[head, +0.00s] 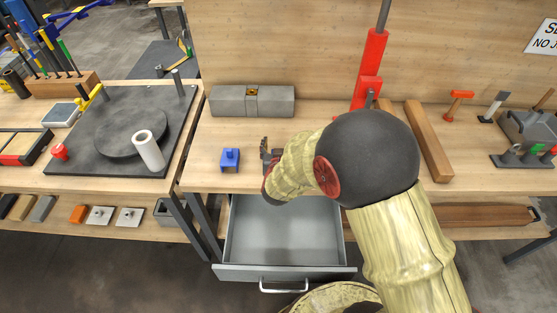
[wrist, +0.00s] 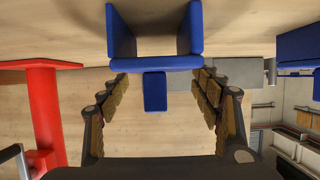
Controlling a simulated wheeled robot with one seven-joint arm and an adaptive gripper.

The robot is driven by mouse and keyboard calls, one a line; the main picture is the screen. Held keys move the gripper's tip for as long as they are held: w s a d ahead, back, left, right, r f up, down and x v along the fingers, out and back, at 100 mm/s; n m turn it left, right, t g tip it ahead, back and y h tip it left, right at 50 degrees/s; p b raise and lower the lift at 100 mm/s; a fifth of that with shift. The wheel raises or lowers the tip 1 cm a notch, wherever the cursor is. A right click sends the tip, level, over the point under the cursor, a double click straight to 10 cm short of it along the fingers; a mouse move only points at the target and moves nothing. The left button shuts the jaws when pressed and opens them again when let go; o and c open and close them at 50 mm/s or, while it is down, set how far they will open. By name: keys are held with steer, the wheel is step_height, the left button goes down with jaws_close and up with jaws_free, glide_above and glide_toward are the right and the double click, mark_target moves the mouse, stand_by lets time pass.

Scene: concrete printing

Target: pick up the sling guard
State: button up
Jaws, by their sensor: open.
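A small blue bracket-like piece (head: 230,155), which I take to be the sling guard, stands on the wooden bench top left of my gripper (head: 265,153). In the wrist view the blue piece (wrist: 155,63) shows two upright plates, a crossbar and a short tab. My gripper (wrist: 162,85) is open, its two fingers left and right of the tab in that view. The head view shows a small gap between the gripper and the piece. Nothing is held. The forearm hides part of the bench behind the gripper.
An open, empty grey drawer (head: 285,235) juts out below the bench edge. A grey concrete block (head: 225,99) lies at the back. A red clamp on a post (head: 369,75) and a wooden beam (head: 428,140) are to the right. The bench around the blue piece is clear.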

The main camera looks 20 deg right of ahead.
steer(key=shift+c, duration=0.7)
steer(key=c, duration=1.5)
steer(key=shift+f, duration=0.1)
jaws_close()
